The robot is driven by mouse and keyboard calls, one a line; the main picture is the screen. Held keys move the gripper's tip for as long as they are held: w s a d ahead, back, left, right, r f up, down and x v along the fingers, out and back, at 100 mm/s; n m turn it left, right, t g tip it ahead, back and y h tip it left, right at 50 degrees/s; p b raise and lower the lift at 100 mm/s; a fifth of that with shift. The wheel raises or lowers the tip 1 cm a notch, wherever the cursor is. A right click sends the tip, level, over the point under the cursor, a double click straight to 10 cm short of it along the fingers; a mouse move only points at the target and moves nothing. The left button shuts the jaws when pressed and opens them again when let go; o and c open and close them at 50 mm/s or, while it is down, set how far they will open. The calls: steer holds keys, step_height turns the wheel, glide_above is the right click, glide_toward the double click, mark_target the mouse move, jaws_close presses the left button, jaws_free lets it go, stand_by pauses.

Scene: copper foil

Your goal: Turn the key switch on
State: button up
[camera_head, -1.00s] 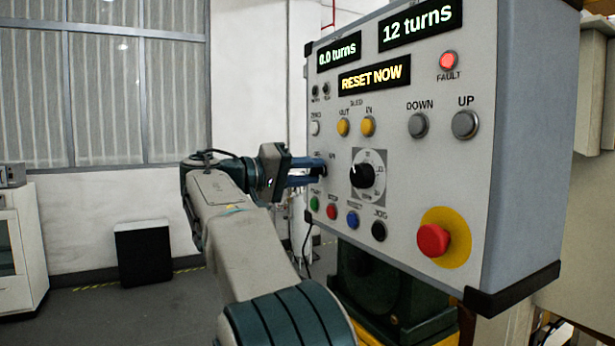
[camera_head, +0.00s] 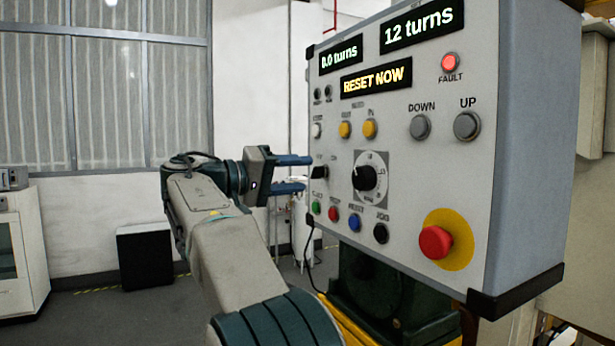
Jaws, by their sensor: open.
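The key switch (camera_head: 320,172) is a small black knob on the left edge of the grey control panel (camera_head: 400,280), left of the large black dial. Small labels sit above it, too small to read surely. My gripper (camera_head: 308,173) is open, with two blue fingers, one above the other in the picture. Its fingertips are just left of the key switch, at the panel's left edge. I cannot tell whether they touch the panel. The knob shows clear of the fingers and looks roughly horizontal.
The panel holds a black dial (camera_head: 366,177), yellow buttons, a lower row of coloured buttons, and a red emergency stop (camera_head: 434,242). A red fault lamp (camera_head: 450,62) is lit. The display (camera_head: 376,77) reads RESET NOW. Free room lies left of my arm.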

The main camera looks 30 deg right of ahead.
steer(key=a, duration=1)
steer(key=shift+a, duration=0.3)
steer(key=shift+s, duration=0.1)
